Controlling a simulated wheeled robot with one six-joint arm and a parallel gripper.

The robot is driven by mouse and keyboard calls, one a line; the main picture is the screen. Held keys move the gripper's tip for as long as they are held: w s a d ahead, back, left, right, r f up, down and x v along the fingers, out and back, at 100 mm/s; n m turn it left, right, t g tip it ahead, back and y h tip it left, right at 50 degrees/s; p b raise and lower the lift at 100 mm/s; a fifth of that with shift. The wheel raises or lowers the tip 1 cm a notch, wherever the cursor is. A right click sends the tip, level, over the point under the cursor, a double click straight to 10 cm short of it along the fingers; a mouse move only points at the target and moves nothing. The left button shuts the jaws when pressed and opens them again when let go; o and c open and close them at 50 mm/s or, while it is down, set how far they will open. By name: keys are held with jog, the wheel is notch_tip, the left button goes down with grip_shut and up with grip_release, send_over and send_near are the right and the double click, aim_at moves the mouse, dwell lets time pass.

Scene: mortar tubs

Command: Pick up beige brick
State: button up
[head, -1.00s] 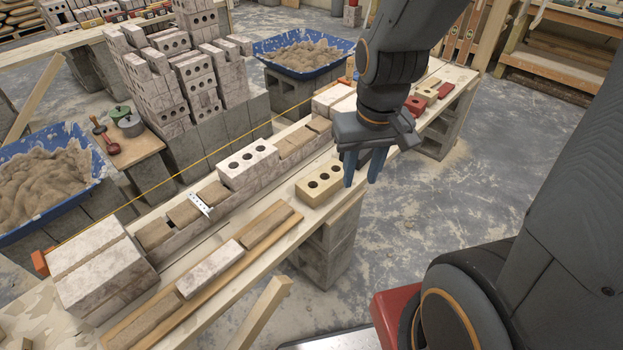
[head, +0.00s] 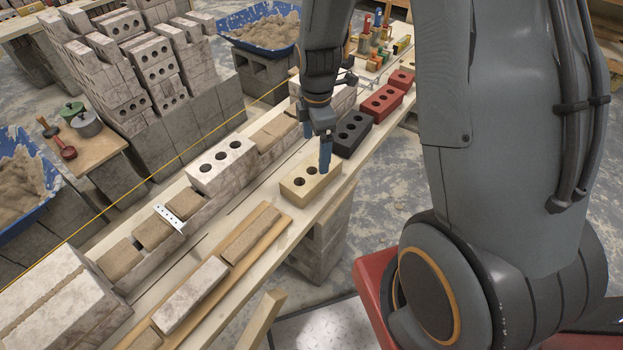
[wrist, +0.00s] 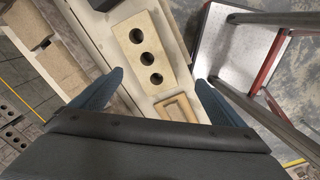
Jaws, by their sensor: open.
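The beige brick (head: 301,197), with three round holes, lies flat on the plank table, holes up. My gripper (head: 322,160) is at its far right end in the head view, with a blue finger in front of that end. In the wrist view the brick (wrist: 165,48) lies ahead of and partly between the two spread blue fingers of my gripper (wrist: 158,79). The gripper is open and empty. Whether a finger touches the brick cannot be told.
A black brick (head: 346,145) lies just beyond the beige one, with red bricks (head: 379,115) farther along. A pale three-hole brick (head: 228,180) sits on the wall course to the left. A small wooden frame (wrist: 177,108) shows in the wrist view.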

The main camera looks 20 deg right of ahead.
aim_at(312, 170)
jog(key=w+f+n, duration=0.1)
jog(key=f+n, duration=0.1)
jog(key=w+f+n, duration=0.1)
jog(key=f+n, duration=0.1)
jog(key=f, duration=0.1)
jog(key=w+f+n+b, duration=0.1)
jog(key=f+n, duration=0.1)
jog(key=shift+f, duration=0.35)
jog(key=shift+w+d+f+p, duration=0.15)
jog(key=shift+f+p, duration=0.35)
jog(key=shift+f, duration=1.4)
jog(key=shift+w+a+f+p, duration=0.15)
jog(key=shift+f+p, duration=0.35)
jog(key=shift+f, duration=1.4)
jog(key=shift+d, duration=0.1)
jog(key=c, duration=2.1)
jog(key=shift+w+r, duration=0.1)
jog(key=shift+c, duration=0.3)
jog(key=shift+r, duration=0.1)
